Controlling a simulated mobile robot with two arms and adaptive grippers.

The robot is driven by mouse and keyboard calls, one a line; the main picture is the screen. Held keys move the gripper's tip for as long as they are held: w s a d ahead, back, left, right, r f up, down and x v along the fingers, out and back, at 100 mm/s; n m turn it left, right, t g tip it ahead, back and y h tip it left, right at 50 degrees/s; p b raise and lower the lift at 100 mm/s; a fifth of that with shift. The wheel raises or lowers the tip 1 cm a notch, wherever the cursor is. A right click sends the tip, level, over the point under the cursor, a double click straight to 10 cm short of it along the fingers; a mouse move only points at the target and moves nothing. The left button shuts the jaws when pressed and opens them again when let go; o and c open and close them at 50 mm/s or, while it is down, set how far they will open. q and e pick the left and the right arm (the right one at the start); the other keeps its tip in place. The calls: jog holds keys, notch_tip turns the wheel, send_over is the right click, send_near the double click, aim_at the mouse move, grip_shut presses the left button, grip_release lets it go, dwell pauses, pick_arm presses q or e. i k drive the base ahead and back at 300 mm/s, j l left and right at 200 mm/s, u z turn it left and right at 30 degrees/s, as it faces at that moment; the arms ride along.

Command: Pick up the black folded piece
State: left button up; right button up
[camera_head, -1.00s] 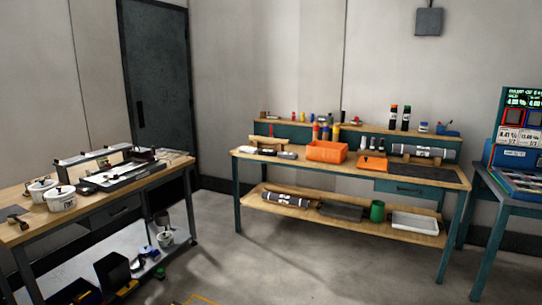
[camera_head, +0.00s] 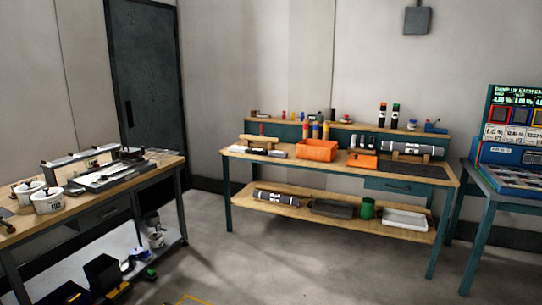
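A dark, flat folded piece (camera_head: 332,209) lies on the lower shelf of the back workbench, between a grey roll (camera_head: 280,199) and a green cup (camera_head: 367,208). It looks like the black folded piece, though its folds are too small to make out. A flat black sheet (camera_head: 415,173) also lies on the right part of the benchtop. A second grey roll (camera_head: 411,149) rests at the right, behind that sheet. Neither of my grippers is in view.
The back workbench (camera_head: 245,216) also holds an orange bin (camera_head: 317,150) and a white tray (camera_head: 405,219). Another workbench (camera_head: 88,206) stands at left, a blue table with a display (camera_head: 509,150) at right. The floor (camera_head: 300,268) between them is clear.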

aim_at(254, 151)
jog(key=i, duration=4.35)
